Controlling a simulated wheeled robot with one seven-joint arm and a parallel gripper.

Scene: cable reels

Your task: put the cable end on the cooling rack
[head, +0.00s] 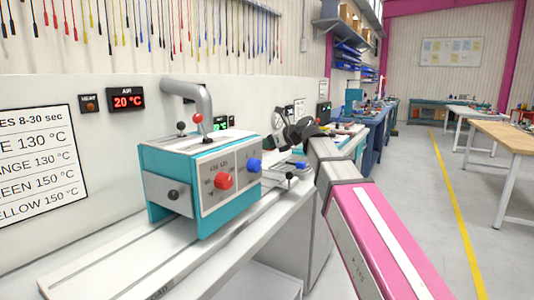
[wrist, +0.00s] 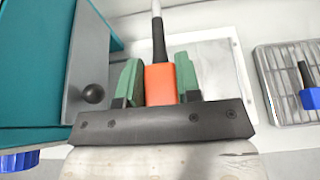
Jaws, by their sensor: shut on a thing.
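In the wrist view, my gripper (wrist: 159,82) has its green finger pads on either side of an orange cable end (wrist: 160,88), shut on it. A black sleeve and a pale cable run up from the orange part. The cooling rack (wrist: 276,100) is a grey slatted tray at the right of the wrist view, apart from my gripper. Another cable end, blue and black (wrist: 309,97), lies on it. In the head view, my gripper (head: 292,132) is dark and small beside the teal machine, and the held cable end cannot be made out there.
The teal heating machine (head: 165,160) with red and blue knobs stands on the white bench, left of my arm. It also fills the left of the wrist view (wrist: 30,85). A temperature sign (head: 40,155) and a red 20 °C display (head: 127,100) are on the wall behind.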

